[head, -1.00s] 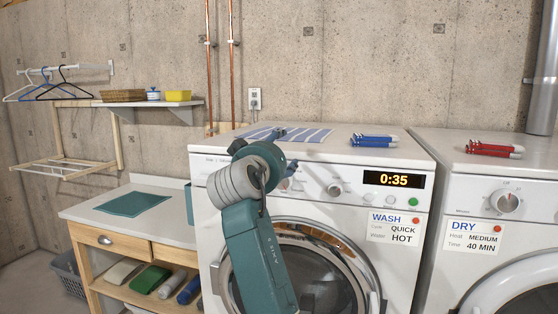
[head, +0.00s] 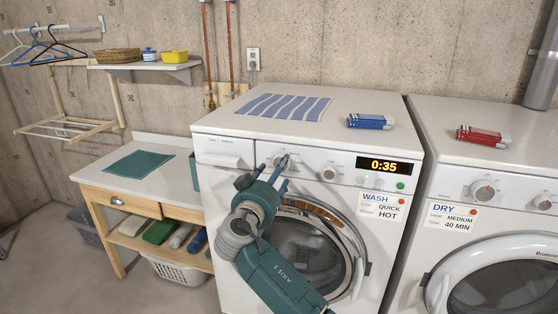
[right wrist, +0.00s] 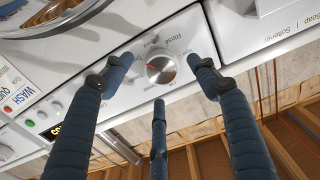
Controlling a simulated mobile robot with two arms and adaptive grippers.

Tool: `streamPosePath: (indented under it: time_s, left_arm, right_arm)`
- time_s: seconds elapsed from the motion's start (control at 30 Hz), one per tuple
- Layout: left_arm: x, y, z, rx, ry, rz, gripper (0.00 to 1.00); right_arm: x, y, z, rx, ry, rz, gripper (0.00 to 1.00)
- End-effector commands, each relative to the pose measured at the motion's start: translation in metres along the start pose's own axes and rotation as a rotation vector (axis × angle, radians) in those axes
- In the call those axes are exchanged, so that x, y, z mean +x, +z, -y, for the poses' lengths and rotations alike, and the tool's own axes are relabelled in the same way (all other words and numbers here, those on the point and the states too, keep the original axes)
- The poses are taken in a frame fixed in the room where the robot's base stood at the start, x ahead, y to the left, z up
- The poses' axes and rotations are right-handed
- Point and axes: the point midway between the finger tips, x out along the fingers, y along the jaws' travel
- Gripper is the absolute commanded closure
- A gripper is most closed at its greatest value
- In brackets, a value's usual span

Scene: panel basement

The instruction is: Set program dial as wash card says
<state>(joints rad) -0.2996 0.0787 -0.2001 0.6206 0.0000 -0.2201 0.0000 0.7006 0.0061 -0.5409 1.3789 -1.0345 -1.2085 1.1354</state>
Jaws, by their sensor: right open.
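The washer's left dial (head: 283,163) is a silver round knob on the white front panel. The right wrist view shows this dial (right wrist: 160,69) close up, with a red mark on its face towards the picture's left and partly readable words such as "Rinse" around it. My right gripper (head: 275,172) is open in front of it. Its blue fingers spread around the dial in the right wrist view (right wrist: 165,80), with gaps to the knob; contact cannot be told. The wash card (head: 382,206) reads QUICK and HOT. My left gripper is not in view.
A second washer dial (head: 329,173) sits to the right, beside the display (head: 384,165) showing 0:35 and a green button (head: 401,185). The dryer (head: 478,160) stands at right with its own card (head: 452,217). A striped cloth (head: 283,107) lies on the washer.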

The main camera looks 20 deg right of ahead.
Motion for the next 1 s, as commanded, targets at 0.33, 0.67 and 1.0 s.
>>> streamPosePath:
  time_s: [0.33,0.67,1.0]
  left_arm:
    - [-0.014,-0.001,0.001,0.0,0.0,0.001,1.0]
    - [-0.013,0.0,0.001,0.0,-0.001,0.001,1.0]
    - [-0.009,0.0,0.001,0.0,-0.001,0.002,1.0]
  right_arm:
    - [0.029,0.0,0.0,-0.001,-0.001,0.001,0.41]
    - [0.029,0.001,0.0,0.0,-0.001,0.001,0.63]
    - [0.028,0.004,0.0,0.006,0.0,0.004,0.86]
